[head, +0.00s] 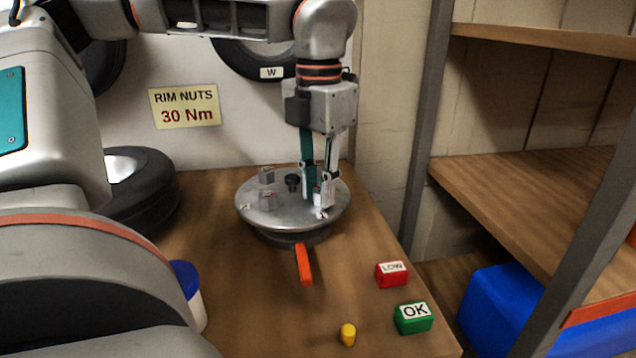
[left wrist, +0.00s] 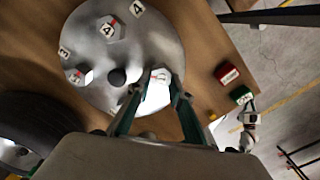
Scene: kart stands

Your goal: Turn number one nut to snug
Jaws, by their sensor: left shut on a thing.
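A round metal rim plate (head: 250,212) sits on the wooden bench and also shows in the left wrist view (left wrist: 150,45). A dark knob (head: 292,183) is at the plate's middle. My left gripper (head: 319,197) points down at the plate's right side, shut on a pale nut (left wrist: 157,92). I cannot read that nut's number. What looks like my right gripper (left wrist: 250,112) is small beyond the green block; its jaws are unclear.
An orange handle (head: 304,264) sticks out toward the front from under the plate. A red LOW block (head: 392,274), a green OK block (head: 413,318) and a yellow peg (head: 348,335) stand front right. A tyre (head: 150,190) is at left. A sign (head: 184,106) reads RIM NUTS 30 Nm.

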